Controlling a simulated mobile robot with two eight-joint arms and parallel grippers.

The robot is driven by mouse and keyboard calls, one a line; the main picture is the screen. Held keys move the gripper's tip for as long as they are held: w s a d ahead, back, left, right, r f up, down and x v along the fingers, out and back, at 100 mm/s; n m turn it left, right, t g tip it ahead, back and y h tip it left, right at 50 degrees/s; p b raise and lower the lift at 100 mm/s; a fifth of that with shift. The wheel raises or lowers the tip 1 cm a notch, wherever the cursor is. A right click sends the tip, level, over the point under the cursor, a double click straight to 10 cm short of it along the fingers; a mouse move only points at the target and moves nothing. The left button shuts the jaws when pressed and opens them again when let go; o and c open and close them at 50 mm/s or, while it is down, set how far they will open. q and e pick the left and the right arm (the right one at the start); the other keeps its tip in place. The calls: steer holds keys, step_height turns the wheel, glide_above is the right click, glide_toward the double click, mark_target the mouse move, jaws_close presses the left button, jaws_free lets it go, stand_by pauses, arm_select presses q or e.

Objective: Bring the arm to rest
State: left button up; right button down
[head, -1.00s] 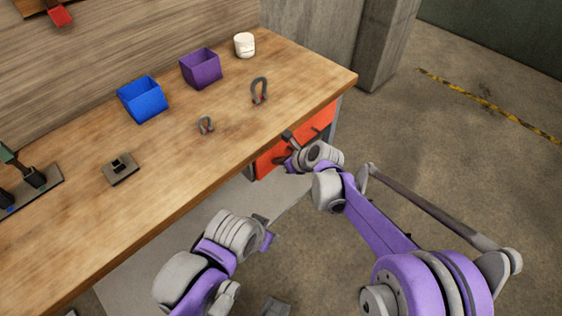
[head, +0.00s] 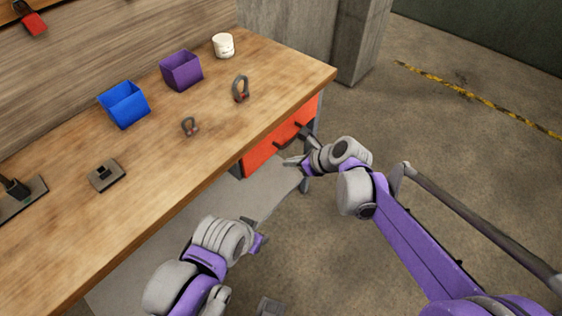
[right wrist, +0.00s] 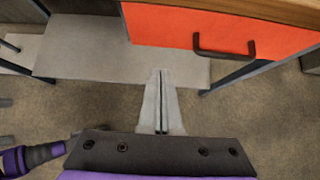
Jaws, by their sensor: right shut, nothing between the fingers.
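My right gripper (head: 291,161) is in front of the workbench's red-orange drawer (head: 262,155), just below and outside its front edge. In the right wrist view its two fingers (right wrist: 160,73) lie together with nothing between them. The dark drawer handle (right wrist: 224,51) is ahead and to the right there, apart from the fingers. My left arm is folded low in the head view; the left gripper (head: 257,232) shows only in part, and its fingers cannot be made out.
The wooden bench (head: 215,150) carries a blue bin (head: 124,106), a purple bin (head: 182,72), a white cup (head: 223,46), two shackles (head: 240,89) (head: 189,127) and a small dark block on a plate (head: 106,175). Open concrete floor (head: 440,150) lies to the right.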

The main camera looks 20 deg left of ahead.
steer(key=shift+s+d+r, duration=0.15)
steer(key=shift+d+r, duration=0.25)
steer(key=s+d+r+n+t+h+p, duration=0.1)
steer(key=s+d+r+n+h+p, duration=0.1)
steer(key=s+d+n, duration=0.4)
steer(key=s+d+r+n+h+p, duration=0.2)
steer(key=s+d+n, duration=0.5)
steer(key=d, duration=0.9)
steer(key=s+d+r+n+t+h+p, duration=0.1)
steer(key=s+d+r+n+h+p, duration=0.2)
steer(key=s+d+n, duration=0.4)
steer(key=d+n+h+p, duration=0.1)
steer(key=d, duration=0.3)
steer(key=shift+s+d+n+t+h, duration=0.25)
steer(key=shift+d+n+t+h, duration=0.05)
steer(key=shift+d, duration=0.1)
